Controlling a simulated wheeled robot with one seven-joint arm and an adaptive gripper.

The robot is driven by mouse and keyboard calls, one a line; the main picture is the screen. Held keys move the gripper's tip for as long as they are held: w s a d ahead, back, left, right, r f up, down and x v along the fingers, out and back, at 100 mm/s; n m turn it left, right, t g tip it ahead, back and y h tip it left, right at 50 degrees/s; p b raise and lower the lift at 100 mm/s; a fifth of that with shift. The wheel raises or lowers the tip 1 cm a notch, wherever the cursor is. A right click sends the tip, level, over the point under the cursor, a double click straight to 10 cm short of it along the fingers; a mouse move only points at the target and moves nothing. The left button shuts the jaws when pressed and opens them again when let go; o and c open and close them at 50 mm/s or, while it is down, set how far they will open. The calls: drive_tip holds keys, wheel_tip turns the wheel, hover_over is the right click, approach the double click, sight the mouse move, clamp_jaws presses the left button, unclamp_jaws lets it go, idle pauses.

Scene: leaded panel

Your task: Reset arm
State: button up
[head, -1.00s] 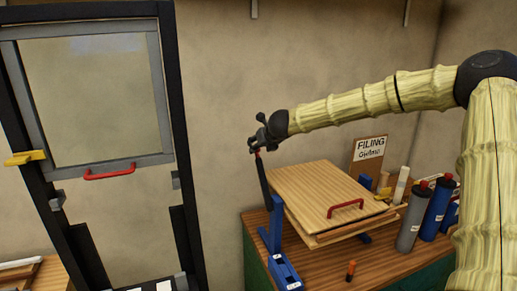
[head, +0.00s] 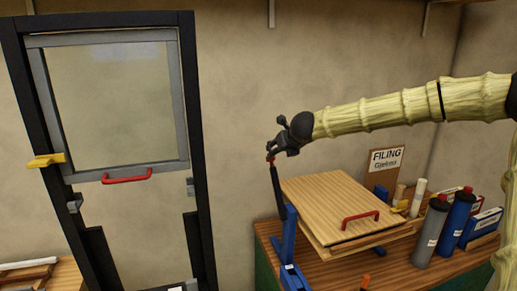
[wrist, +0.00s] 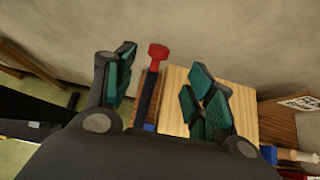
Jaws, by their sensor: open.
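My gripper (head: 277,147) is open above the workbench, at the end of my pale, ribbed arm. Just below it is the red tip of a black lever (head: 278,190), which rises from a blue stand (head: 288,250). In the wrist view the lever (wrist: 148,95) with its red knob (wrist: 158,51) shows between the spread green-padded fingers of my gripper (wrist: 163,92). The fingers look clear of it on both sides. Nothing appears held. Whether the fingertips touch the knob cannot be told from the head view.
A wooden board with a red handle (head: 361,217) lies on the workbench (head: 375,275). Cartridges (head: 430,235) and a FILING sign (head: 386,160) stand to its right. A dark-framed sash panel (head: 115,105) with a red handle (head: 127,175) stands at left. Bare wall lies between.

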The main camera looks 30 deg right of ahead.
drive_tip(key=shift+f, duration=0.1)
drive_tip(key=s+a+f+n+g, duration=0.1)
drive_tip(key=s+a+f+n, duration=0.5)
drive_tip(key=f, duration=0.6)
drive_tip(key=s+a+f+n+g, duration=0.2)
drive_tip(key=s+a+f+n, duration=0.4)
drive_tip(key=f, duration=0.7)
drive_tip(key=s+a+f+n+g, duration=0.1)
drive_tip(key=s+a+f+n, duration=0.35)
drive_tip(key=f+n, duration=0.55)
drive_tip(key=s+a+f+n+g+y, duration=0.1)
drive_tip(key=s+a+f+n+g, duration=0.15)
drive_tip(key=s+f+n, duration=0.65)
drive_tip(key=s+a+f+n+g, duration=0.1)
drive_tip(key=s+a+f+g, duration=0.2)
drive_tip(key=s, duration=1.3)
drive_tip(key=s+a+f+n+g+y, duration=0.1)
drive_tip(key=s+a+f+n, duration=0.35)
drive_tip(key=s, duration=0.75)
wheel_tip(320, 180, down, 17)
drive_tip(key=d+b, duration=0.1)
drive_tip(key=b, duration=1.3)
drive_tip(key=shift+d+r+n, duration=0.2)
drive_tip(key=shift+d+n, duration=0.05)
drive_tip(key=shift+n, duration=0.2)
